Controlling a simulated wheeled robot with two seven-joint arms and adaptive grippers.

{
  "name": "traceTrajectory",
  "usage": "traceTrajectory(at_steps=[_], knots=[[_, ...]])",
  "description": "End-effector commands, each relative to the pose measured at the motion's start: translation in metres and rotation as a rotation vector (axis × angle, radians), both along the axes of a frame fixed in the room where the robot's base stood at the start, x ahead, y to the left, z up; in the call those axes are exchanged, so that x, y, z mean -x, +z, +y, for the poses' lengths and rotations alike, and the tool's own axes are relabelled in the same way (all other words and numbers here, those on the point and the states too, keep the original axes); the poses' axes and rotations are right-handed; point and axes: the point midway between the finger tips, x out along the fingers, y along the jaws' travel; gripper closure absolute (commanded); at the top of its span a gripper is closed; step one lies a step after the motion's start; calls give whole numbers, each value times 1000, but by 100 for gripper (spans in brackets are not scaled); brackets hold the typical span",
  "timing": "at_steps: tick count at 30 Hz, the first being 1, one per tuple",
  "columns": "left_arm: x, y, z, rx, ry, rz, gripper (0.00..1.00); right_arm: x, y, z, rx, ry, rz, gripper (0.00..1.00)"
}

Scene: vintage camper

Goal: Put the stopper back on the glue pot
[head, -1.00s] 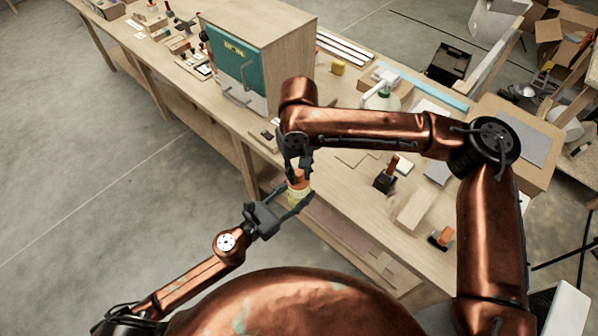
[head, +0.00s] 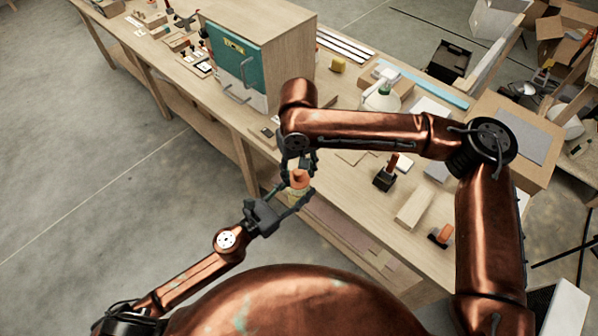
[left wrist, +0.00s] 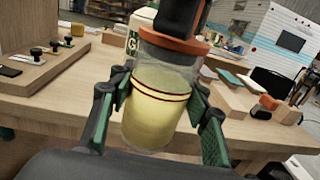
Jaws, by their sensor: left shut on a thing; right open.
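The glue pot (left wrist: 160,105) is a clear jar of yellowish glue with a dark red band. My left gripper (head: 294,196) is shut on it, with a finger on each side of the jar in the left wrist view, and holds it upright in front of the bench. The orange stopper (head: 299,179) sits on the pot's mouth; its orange rim also shows in the left wrist view (left wrist: 172,42). My right gripper (head: 300,164) is open just above and around the stopper's top. A dark piece, probably a right finger, hides part of the stopper in the left wrist view.
The wooden workbench (head: 340,190) runs behind the pot. A cabinet with a teal door (head: 236,66) stands on it at the left. An orange-and-black tool (head: 386,176), a wooden block (head: 414,207) and a white-topped bottle (head: 381,96) stand to the right.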

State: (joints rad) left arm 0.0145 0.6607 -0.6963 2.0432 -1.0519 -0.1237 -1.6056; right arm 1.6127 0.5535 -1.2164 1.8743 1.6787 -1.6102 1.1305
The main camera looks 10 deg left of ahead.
Motion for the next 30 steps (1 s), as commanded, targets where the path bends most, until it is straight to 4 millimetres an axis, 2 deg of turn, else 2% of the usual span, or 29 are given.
traceTrajectory(at_steps=[8,11,21,25,30], knots=[[0,1,0,1,0,-1,100,-1,6,0,-1,-1,-2,58],[0,1,0,1,0,-1,100,-1,19,0,-2,-1,-3,58],[0,1,0,1,0,-1,100,-1,88,1,-1,-1,-3,58],[0,1,0,1,0,-1,100,-1,107,1,-1,-1,-2,58],[0,1,0,1,0,-1,100,0,118,1,-1,-1,0,58]])
